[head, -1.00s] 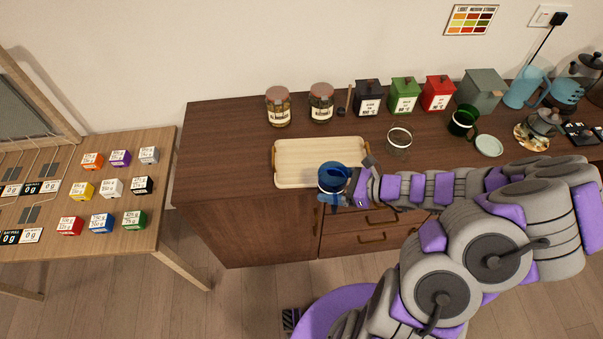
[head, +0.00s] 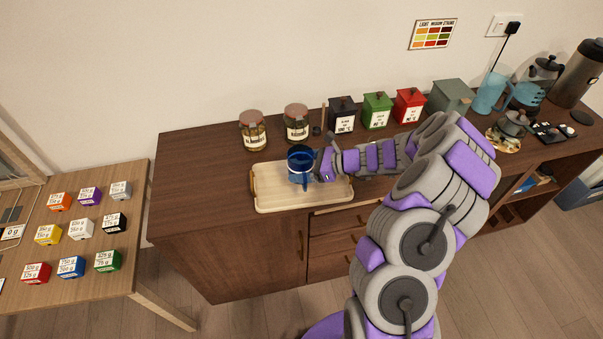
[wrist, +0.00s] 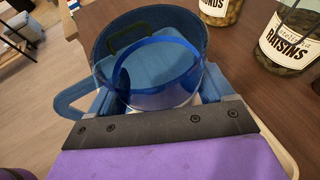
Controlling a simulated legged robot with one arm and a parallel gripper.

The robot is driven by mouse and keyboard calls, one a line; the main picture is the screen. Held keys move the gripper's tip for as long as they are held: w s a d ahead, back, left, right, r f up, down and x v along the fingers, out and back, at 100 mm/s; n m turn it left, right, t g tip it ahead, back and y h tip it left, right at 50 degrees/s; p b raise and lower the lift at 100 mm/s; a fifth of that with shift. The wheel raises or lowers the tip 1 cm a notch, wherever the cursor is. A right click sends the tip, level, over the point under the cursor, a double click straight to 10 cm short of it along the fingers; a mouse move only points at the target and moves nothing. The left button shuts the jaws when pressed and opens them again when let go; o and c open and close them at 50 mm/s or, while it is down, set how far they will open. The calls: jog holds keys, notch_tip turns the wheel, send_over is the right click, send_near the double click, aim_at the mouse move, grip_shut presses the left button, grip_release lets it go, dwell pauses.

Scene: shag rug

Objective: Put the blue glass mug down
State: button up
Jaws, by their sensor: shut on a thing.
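The blue glass mug (head: 301,160) is held by my gripper (head: 318,164) at its right side, over the pale wooden tray (head: 273,198). In the wrist view the mug (wrist: 150,60) fills the space between my fingers, its opening facing the camera and its handle to the left. My gripper (wrist: 155,105) is shut on the mug. The tray lies on the dark wooden cabinet top (head: 205,170). I cannot tell whether the mug's base touches the tray.
Two labelled jars (head: 254,130) (head: 296,123) stand behind the tray. Black (head: 343,116), green (head: 377,111) and red (head: 409,106) canisters stand to their right. The cabinet top left of the tray is clear. A lower table (head: 130,235) at the left holds several coloured boxes.

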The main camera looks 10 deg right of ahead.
jog(key=shift+w, duration=0.45)
jog(key=f, duration=0.1)
jog(key=f+b, duration=0.2)
jog(key=shift+d+f, duration=0.25)
jog(key=shift+f, duration=0.15)
jog(key=shift+r, duration=0.15)
jog(key=o, duration=1.1)
jog(key=shift+a, duration=0.1)
